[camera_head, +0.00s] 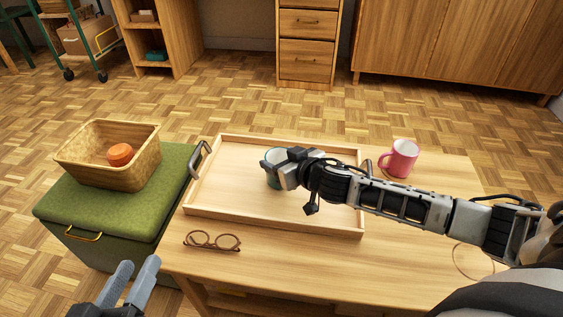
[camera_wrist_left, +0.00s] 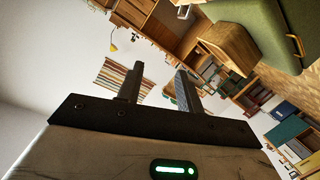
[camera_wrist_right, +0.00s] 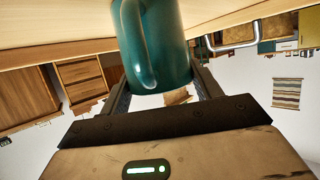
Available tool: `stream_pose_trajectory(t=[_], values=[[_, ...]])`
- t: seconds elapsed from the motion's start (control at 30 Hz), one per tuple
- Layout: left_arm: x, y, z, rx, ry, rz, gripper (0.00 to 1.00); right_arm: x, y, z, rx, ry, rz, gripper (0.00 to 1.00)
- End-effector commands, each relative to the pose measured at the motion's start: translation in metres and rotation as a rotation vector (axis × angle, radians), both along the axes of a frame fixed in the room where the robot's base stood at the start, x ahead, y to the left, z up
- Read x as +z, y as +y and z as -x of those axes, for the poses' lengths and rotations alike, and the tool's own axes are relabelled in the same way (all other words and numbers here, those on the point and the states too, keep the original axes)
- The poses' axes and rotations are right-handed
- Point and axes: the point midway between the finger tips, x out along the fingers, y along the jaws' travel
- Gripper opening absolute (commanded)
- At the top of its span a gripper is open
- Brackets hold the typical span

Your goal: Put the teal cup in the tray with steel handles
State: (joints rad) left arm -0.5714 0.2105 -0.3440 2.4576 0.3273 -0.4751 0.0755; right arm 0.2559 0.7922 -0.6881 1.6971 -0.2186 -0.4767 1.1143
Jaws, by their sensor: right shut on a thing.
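The teal cup (camera_head: 272,182) is in the head view over the left-middle of the wooden tray, partly hidden by my right gripper. My right gripper (camera_head: 276,167) is shut on it. In the right wrist view the teal cup (camera_wrist_right: 160,45) is between the fingers, with its handle facing the camera. I cannot tell whether its base touches the tray floor. My left gripper (camera_head: 134,277) is open and empty near the table's front left.
A pink mug (camera_head: 402,160) stands on the table right of the tray. Brown glasses (camera_head: 212,241) lie in front of the tray. A green ottoman (camera_head: 60,213) at the left bears a wicker basket (camera_head: 90,168) with an orange item (camera_head: 120,154) in it.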

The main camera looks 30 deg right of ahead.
Motion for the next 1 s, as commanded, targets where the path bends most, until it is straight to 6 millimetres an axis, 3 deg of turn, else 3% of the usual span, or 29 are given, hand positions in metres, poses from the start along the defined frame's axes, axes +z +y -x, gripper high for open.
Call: stream_pose_trajectory(t=[0.2,0.23,0.3,0.67,1.0], values=[[0.000,0.000,0.000,-0.001,-0.001,0.004,0.36,-0.002,0.000,0.000,0.000,-0.001,-0.001,0.34],[0.000,0.000,0.000,-0.001,-0.001,0.006,0.36,-0.003,0.000,0.000,0.000,0.001,-0.001,0.66],[0.001,0.000,0.000,-0.001,0.000,0.006,0.36,-0.002,0.000,0.000,0.000,0.001,-0.001,0.85],[0.003,0.000,0.000,0.001,-0.002,-0.002,0.36,0.003,0.000,0.001,0.000,0.000,0.001,0.85],[0.006,0.004,-0.001,0.011,0.001,-0.086,0.36,0.026,-0.008,0.057,0.001,0.005,0.000,0.85]])
